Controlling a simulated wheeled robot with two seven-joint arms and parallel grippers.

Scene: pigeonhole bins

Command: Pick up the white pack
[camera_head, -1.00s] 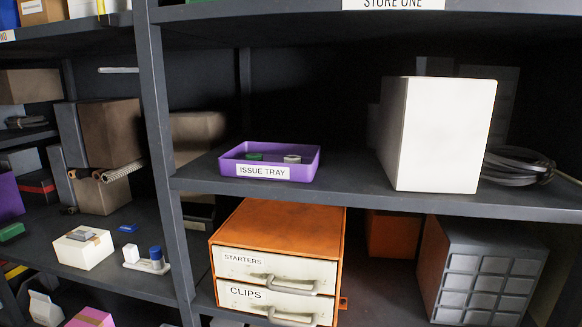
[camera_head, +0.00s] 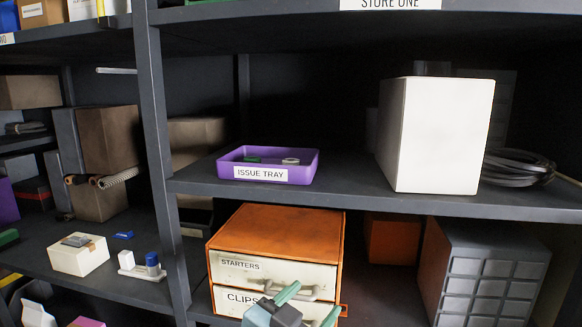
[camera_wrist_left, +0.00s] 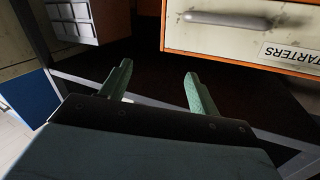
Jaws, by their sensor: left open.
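Several white items could be the white pack, and I cannot tell which one is meant. A large plain white box (camera_head: 436,140) stands upright on the middle shelf at the right. A small white box (camera_head: 80,260) with a tan band and a grey item on top sits on the lower left shelf. A white carton (camera_head: 36,314) is partly cut off at the bottom left. My left gripper (camera_head: 310,304) is open and empty in front of the CLIPS drawer (camera_head: 230,299), below the middle shelf. Its green fingers (camera_wrist_left: 158,88) stand apart in the wrist view, with nothing between them. My right gripper is not in view.
An orange cabinet (camera_head: 282,227) with a STARTERS drawer (camera_head: 240,266) stands under the middle shelf (camera_head: 340,196). A purple issue tray (camera_head: 306,167) holds small items. A grey drawer unit (camera_head: 490,240) is at the right. A dark post (camera_head: 160,150) divides the bays.

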